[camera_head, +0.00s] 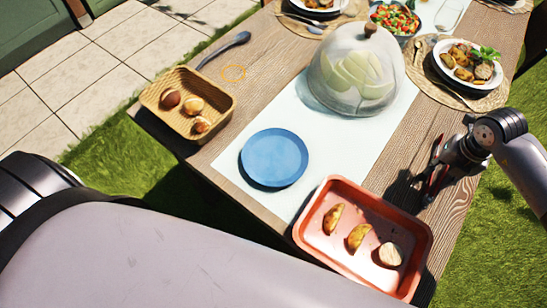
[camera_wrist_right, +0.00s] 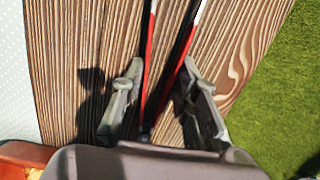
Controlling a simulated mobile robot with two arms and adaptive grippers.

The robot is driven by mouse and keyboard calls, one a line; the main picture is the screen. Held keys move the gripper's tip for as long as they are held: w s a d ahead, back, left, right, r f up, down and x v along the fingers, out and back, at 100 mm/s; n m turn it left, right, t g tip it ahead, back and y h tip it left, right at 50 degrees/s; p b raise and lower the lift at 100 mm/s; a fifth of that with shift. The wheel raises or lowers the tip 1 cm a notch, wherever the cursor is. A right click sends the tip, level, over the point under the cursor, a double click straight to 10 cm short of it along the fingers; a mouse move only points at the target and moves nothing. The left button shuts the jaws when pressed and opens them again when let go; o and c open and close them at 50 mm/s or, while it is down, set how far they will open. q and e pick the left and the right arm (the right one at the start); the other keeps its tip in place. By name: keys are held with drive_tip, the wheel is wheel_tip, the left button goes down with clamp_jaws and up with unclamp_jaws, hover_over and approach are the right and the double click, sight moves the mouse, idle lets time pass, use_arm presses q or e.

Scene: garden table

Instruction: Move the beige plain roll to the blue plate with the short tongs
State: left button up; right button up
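The short tongs (camera_wrist_right: 178,75), red and black with pale ends, extend forward between the fingers of my right gripper (camera_wrist_right: 163,65), their two arms spread. The fingertips lie against the outer sides of the arms. In the head view my right gripper (camera_head: 434,168) is low over the wooden table, right of the red tray. A pale round roll (camera_head: 390,254) lies in that tray (camera_head: 333,262). Browner rolls (camera_head: 193,106) lie in the wicker basket (camera_head: 222,118). The blue plate (camera_head: 274,157) is empty on the pale runner. My left gripper is not visible.
A glass dome (camera_head: 356,70) stands behind the plate. A dark spoon (camera_head: 225,48) lies behind the basket. A plate of food (camera_head: 468,66) sits at the back right. The runner around the blue plate is clear.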

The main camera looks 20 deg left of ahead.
drive_tip(key=shift+r, duration=0.1)
wheel_tip(320, 180, up, 12)
drive_tip(key=p, duration=0.8)
drive_tip(key=s+a+f+m+g, duration=0.1)
drive_tip(key=s+m, duration=0.4)
drive_tip(key=m, duration=1.2)
drive_tip(key=s+a+f+m+g, duration=0.1)
drive_tip(key=s+a+m, duration=0.3)
drive_tip(key=m, duration=1.2)
drive_tip(key=shift+s+a+f+m, duration=0.35)
drive_tip(key=shift+s+f+m, duration=0.05)
drive_tip(key=shift+s, duration=0.2)
